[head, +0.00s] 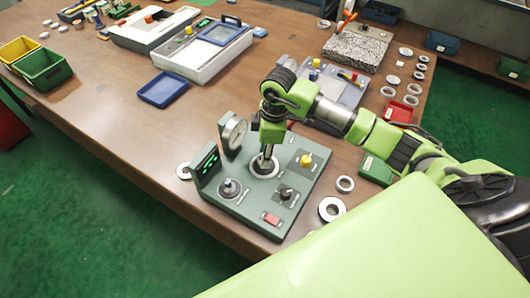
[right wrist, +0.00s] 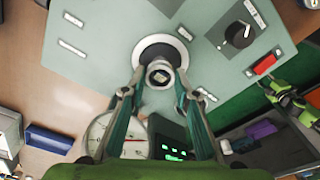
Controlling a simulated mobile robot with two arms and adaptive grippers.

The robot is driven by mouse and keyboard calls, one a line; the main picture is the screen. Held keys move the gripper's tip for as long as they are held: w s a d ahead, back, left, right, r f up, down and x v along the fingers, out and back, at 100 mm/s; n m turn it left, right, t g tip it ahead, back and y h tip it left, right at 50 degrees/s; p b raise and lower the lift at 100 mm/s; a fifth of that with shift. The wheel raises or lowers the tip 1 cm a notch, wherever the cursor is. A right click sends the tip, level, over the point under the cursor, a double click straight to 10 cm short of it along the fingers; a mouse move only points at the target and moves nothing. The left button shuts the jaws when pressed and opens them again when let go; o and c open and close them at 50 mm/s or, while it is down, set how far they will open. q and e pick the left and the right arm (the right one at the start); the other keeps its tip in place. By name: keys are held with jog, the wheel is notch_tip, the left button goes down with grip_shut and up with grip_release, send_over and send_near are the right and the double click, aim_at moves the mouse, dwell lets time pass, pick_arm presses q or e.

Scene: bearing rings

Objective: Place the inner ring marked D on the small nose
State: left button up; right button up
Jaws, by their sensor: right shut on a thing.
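A grey-green test device (head: 290,205) stands near the table's front edge. It has a dark round seat with a metal nose (head: 230,188) at the left and another round pale seat (head: 264,169) near its middle. My right gripper (head: 267,155) points down over the middle seat. In the right wrist view its two fingers (right wrist: 158,88) are shut on a small metal ring (right wrist: 160,73), in front of the pale seat (right wrist: 160,50). I cannot tell whether the ring touches the nose, and no letter is legible. Part of my left arm seems to show at the right of that view (right wrist: 288,98).
The device carries a round dial (head: 233,134), a green-lit display (head: 207,161), a yellow knob (head: 305,160), a black knob (head: 285,193) and a red switch (head: 271,219). Loose rings lie at its right (head: 345,184) (head: 331,209) and left (head: 183,170). A blue tray (head: 162,89) lies behind.

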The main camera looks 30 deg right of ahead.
jog(key=shift+f+b, duration=0.7)
jog(key=shift+f, duration=0.5)
jog(key=o, duration=1.2)
jog(key=shift+r, duration=0.1)
jog(key=r, duration=0.4)
jog(key=d+r, duration=0.1)
jog(key=r, duration=0.6)
jog(key=shift+s+d+r, duration=0.15)
jog(key=shift+s+r, duration=0.15)
jog(key=shift+r, duration=0.05)
